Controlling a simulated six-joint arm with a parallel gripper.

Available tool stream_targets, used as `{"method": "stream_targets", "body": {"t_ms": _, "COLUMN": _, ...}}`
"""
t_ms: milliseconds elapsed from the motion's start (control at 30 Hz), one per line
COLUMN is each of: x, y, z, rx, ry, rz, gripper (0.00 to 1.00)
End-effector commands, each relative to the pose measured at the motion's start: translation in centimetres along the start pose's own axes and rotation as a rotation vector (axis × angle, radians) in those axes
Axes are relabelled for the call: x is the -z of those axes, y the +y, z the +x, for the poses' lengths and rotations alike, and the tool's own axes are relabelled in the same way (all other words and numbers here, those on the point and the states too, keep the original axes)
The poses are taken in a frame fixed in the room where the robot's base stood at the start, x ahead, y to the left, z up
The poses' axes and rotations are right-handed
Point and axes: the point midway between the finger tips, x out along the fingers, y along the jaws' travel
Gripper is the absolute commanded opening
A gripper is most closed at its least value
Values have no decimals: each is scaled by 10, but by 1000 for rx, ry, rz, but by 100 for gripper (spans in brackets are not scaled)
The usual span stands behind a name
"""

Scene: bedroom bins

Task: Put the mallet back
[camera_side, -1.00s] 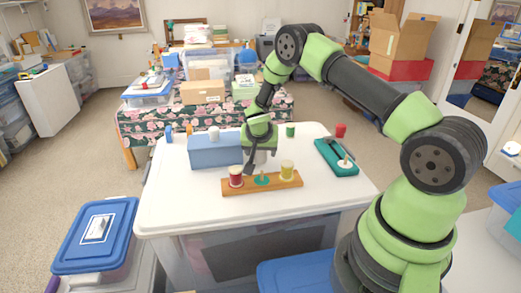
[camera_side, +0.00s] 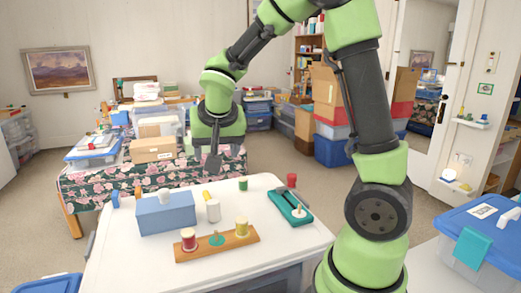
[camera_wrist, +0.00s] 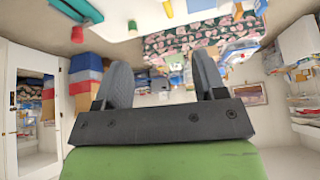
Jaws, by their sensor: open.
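My gripper (camera_side: 214,160) is raised above the far side of the white table lid (camera_side: 130,262). In the wrist view, its fingers (camera_wrist: 163,75) are apart with nothing between them. I cannot identify the mallet for certain. A white cylinder (camera_side: 213,211) stands on the lid with a short yellow piece (camera_side: 206,195) showing behind it; I cannot tell whether they are joined. A wooden rack (camera_side: 217,247) holds a red spool (camera_side: 189,240), a teal peg piece (camera_side: 217,240) and a yellow spool (camera_side: 242,227). A teal tray (camera_side: 279,203) with a white-topped peg lies at right.
A blue box (camera_side: 166,214) with a white knob stands left of the white cylinder. A green cylinder (camera_side: 243,184) and a red piece (camera_side: 291,180) stand near the far edge. A small blue piece (camera_side: 115,200) is at far left. The lid's front right is clear.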

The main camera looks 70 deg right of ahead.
Motion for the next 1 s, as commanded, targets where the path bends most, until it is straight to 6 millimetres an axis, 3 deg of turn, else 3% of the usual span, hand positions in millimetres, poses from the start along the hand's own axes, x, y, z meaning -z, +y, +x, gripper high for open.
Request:
{"method": "stream_targets", "body": {"t_ms": 33, "x": -8, "y": 4, "z": -26, "rx": 44, "ry": -5, "rz": -19, "gripper": 64}}
{"method": "stream_targets", "body": {"t_ms": 200, "x": -51, "y": 21, "z": -91, "rx": 212, "ry": -62, "rz": -130, "gripper": 64}}
{"method": "stream_targets", "body": {"t_ms": 400, "x": -105, "y": 36, "z": -139, "rx": 450, "ry": -98, "rz": -278, "gripper": 64}}
{"method": "stream_targets", "body": {"t_ms": 600, "x": -132, "y": 41, "z": -157, "rx": 586, "ry": -101, "rz": -365, "gripper": 64}}
{"method": "stream_targets", "body": {"t_ms": 1000, "x": -134, "y": 41, "z": -159, "rx": 601, "ry": -99, "rz": -377, "gripper": 64}}
